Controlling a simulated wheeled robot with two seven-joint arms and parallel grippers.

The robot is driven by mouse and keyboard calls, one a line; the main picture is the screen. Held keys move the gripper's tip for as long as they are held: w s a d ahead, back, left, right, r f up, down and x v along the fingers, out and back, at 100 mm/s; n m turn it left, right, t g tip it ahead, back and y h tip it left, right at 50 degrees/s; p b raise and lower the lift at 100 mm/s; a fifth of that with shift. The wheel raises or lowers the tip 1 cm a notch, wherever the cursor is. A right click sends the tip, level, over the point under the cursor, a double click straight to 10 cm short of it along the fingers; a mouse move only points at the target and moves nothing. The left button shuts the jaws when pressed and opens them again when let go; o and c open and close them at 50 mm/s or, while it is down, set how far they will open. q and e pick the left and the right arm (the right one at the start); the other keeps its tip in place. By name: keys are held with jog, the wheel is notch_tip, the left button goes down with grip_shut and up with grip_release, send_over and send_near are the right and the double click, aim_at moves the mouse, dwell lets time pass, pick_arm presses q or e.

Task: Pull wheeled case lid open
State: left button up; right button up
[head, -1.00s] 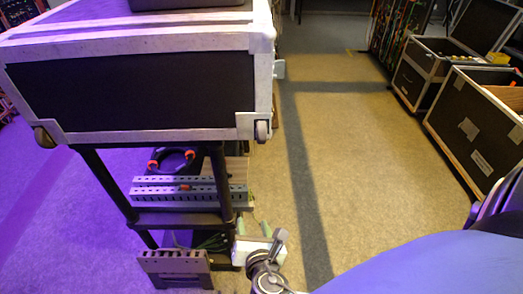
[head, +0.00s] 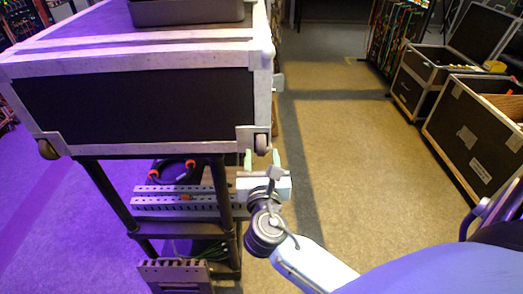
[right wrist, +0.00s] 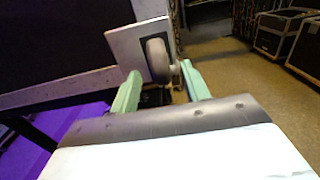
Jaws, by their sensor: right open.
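The wheeled case (head: 140,98), black with pale metal edging, sits on top of a black rack at the left. Its small corner wheel (head: 262,143) shows at the lower right corner. The wheel (right wrist: 157,52) also shows in the right wrist view, on a pale corner plate. My right gripper (head: 262,159) is open, its two green fingers pointing up just below that corner. In the right wrist view the wheel shows between and beyond the fingertips (right wrist: 160,77); I cannot tell whether they touch. No separate lid handle is clear. My left gripper is not in view.
A grey box (head: 187,11) lies on top of the case. Perforated rails (head: 180,203) and a black cable coil with orange ends lie on the rack below. Open black cases (head: 470,125) stand at the right. The carpet aisle (head: 345,160) between is clear.

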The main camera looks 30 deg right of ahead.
jog(key=shift+x, duration=1.25)
grip_shut()
